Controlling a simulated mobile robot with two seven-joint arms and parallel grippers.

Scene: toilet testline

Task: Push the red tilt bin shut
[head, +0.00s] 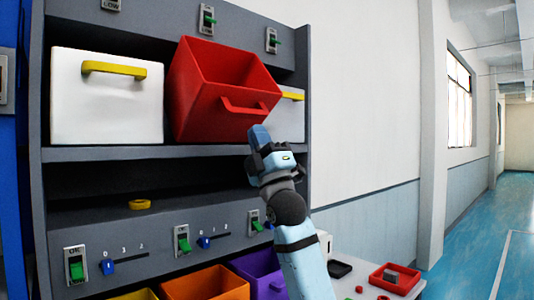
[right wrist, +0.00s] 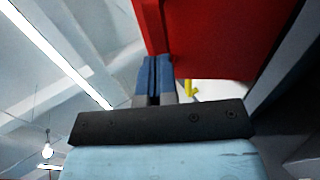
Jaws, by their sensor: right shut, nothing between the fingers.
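The red tilt bin (head: 222,88) sits on the upper shelf between two white bins. It is tilted forward, its open top showing and its red handle on the front. My right gripper (head: 259,135) is shut and empty, just below and in front of the bin's lower front, near the handle. In the right wrist view the shut blue fingertips (right wrist: 153,75) point up at the red bin (right wrist: 215,40), by its lower edge. I cannot tell whether they touch it. My left gripper is not in view.
A white bin (head: 105,100) with a yellow handle stands left of the red one, and another (head: 291,115) stands right, partly hidden. The shelf below holds a yellow ring (head: 139,204). Switches and sliders line the panel beneath. A red tray (head: 396,279) lies at lower right.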

